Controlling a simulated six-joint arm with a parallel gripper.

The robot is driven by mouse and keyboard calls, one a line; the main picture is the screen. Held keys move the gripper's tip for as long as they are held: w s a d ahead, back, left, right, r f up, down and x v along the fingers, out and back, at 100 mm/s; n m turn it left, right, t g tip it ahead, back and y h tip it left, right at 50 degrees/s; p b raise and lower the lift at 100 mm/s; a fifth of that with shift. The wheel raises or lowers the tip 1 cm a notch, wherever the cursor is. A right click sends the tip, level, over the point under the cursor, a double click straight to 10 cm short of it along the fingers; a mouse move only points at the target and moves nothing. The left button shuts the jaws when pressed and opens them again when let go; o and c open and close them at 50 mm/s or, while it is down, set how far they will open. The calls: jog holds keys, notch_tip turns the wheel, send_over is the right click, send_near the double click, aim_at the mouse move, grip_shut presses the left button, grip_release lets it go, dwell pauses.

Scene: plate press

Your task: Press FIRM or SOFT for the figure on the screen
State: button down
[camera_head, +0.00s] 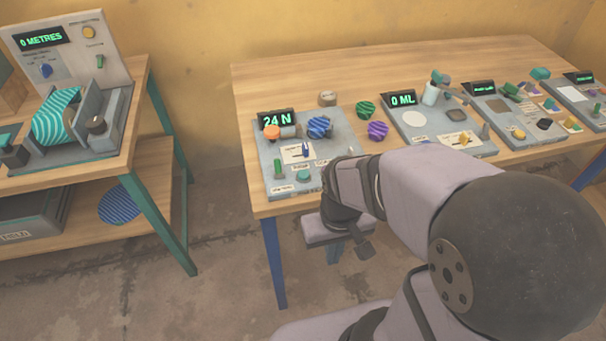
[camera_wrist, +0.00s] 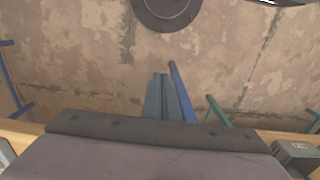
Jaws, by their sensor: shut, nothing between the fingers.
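The plate press (camera_head: 262,150) is a grey panel at the left end of the long wooden table in the head view. Its dark screen (camera_head: 276,119) shows 24 N in green. A blue striped ball (camera_head: 320,127) sits on it, beside an orange-ended cylinder (camera_head: 272,132). A green button (camera_head: 278,168) and a teal button (camera_head: 303,175) stand near its front edge; the small labels are too small to read surely. My gripper (camera_head: 335,254) is beyond the table's front edge, pointing down, apart from the press. In the wrist view its fingers (camera_wrist: 161,78) are shut and empty over the floor.
Green (camera_head: 366,108) and purple (camera_head: 377,130) striped balls lie right of the press. A panel reading 0 ML (camera_head: 403,100) and further panels stand to the right. A separate bench (camera_head: 150,165) with a 0 METRES device is at left. My arm crosses the table's front.

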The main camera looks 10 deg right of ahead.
dwell(0.5)
notch_tip(320, 180, up, 11)
jog(key=s+d+m+g+y+p, duration=0.25)
jog(key=m+p, duration=0.35)
jog(key=p, duration=1.1)
jog(key=w+a+r+m+t+y+p, duration=0.1)
jog(key=w+r+m+t+y, duration=0.1)
jog(key=w+m, duration=0.4)
jog(key=w+a+r+m+t+y, duration=0.1)
jog(key=w+r+m+t, duration=0.3)
jog(key=w, duration=1.1)
jog(key=a+m+t, duration=0.1)
jog(key=m+t, duration=0.1)
jog(key=t, duration=0.1)
jog(key=shift+w+r+m+y+p, duration=0.2)
jog(key=shift+m+y+p, duration=0.1)
jog(key=shift+y+p, duration=0.1)
